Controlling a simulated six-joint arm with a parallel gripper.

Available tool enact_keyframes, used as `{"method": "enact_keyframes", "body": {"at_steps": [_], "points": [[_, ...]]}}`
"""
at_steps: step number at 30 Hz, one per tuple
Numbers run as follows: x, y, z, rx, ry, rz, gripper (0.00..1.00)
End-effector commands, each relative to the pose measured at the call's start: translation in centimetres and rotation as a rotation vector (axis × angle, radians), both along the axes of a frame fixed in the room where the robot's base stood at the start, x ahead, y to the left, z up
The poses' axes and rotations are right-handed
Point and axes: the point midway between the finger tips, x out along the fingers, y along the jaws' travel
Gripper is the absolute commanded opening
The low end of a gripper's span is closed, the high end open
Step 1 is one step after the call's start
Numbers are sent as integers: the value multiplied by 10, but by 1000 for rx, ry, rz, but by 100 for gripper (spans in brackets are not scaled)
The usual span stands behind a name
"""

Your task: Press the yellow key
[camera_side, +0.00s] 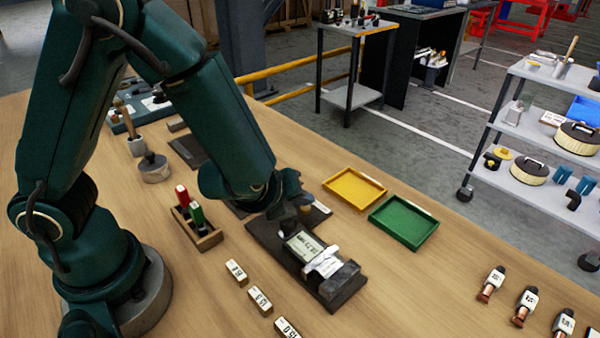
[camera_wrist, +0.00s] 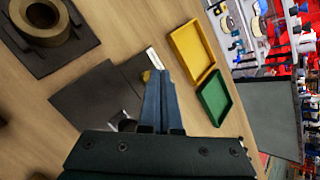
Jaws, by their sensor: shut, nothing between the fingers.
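A small yellow spot, which looks like the yellow key (camera_wrist: 146,76), shows in the wrist view right beside my fingertips, on the left, near a white strip (camera_wrist: 153,57). I cannot tell whether my fingers touch it. In the side view the key is hidden behind my gripper. My gripper (camera_wrist: 155,74) is shut and empty, its two blue-grey fingers together. In the side view my gripper (camera_side: 304,207) is low over the dark mat, just behind a device with a grey display (camera_side: 303,245).
A yellow tray (camera_side: 354,188) and a green tray (camera_side: 404,222) lie to the right. A wooden holder (camera_side: 197,231) with red and green handles stands left. Several labelled blocks (camera_side: 261,301) lie in front. Several copper-tipped parts (camera_side: 524,307) lie at the right front.

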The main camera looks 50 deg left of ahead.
Motion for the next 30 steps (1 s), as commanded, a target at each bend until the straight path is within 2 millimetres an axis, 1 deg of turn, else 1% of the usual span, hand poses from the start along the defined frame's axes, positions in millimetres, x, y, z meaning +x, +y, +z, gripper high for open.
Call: {"method": "enact_keyframes", "body": {"at_steps": [30], "points": [[0, 0, -8, 1, 1, 0, 0]]}}
